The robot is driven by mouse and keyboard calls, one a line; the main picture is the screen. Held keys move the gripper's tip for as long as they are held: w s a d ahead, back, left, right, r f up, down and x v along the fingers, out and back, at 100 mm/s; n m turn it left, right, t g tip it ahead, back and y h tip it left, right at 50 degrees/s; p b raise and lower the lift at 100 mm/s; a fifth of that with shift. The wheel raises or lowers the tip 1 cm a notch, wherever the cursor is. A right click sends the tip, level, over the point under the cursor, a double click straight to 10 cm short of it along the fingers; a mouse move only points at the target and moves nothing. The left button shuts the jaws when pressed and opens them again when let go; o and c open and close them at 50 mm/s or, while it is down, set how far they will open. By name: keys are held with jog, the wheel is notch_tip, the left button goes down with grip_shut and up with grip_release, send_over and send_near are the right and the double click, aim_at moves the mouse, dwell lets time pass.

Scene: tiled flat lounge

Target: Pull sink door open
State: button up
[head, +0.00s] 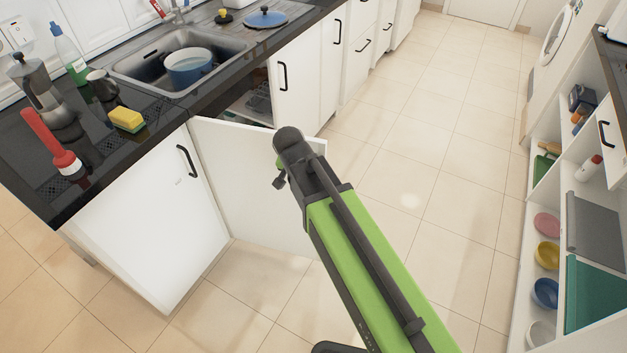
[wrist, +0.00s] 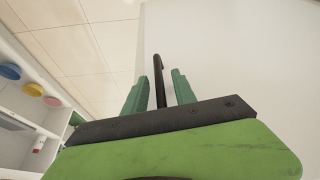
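The white sink door (head: 245,185) stands swung out from the counter, with the dark cabinet opening (head: 257,98) showing behind it. My gripper (head: 280,180) is at the door's free edge, partly hidden by my arm in the head view. In the wrist view my gripper (wrist: 161,82) has its two green fingers on either side of the black door handle (wrist: 159,75). A gap shows between the handle and each finger, so the fingers look open. The door's white face (wrist: 240,55) fills the right of that view.
The sink (head: 150,62) with a blue pot (head: 190,68) is in the counter above. A closed white cabinet (head: 150,225) stands left of the door. An open shelf (head: 530,235) with bowls runs along the right. Tiled floor (head: 420,150) between is clear.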

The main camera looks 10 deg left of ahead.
jog(key=p+v, duration=1.6)
jog(key=v, duration=0.1)
jog(key=shift+r, duration=0.2)
jog(key=w+d+r+m+g+h+p, duration=0.15)
jog(key=w+d, duration=0.35)
jog(key=d, duration=0.7)
jog(key=w+d+m, duration=0.3)
jog(key=w+d, duration=0.1)
jog(key=d, duration=0.8)
jog(key=s+d+n+g+y, duration=0.2)
jog(key=s+d+n, duration=0.3)
jog(key=d, duration=0.6)
jog(key=shift+s+d+f+n+g+p, duration=0.2)
jog(key=shift+s+f+n+g+p, duration=0.15)
jog(key=shift+f+g+p, duration=0.15)
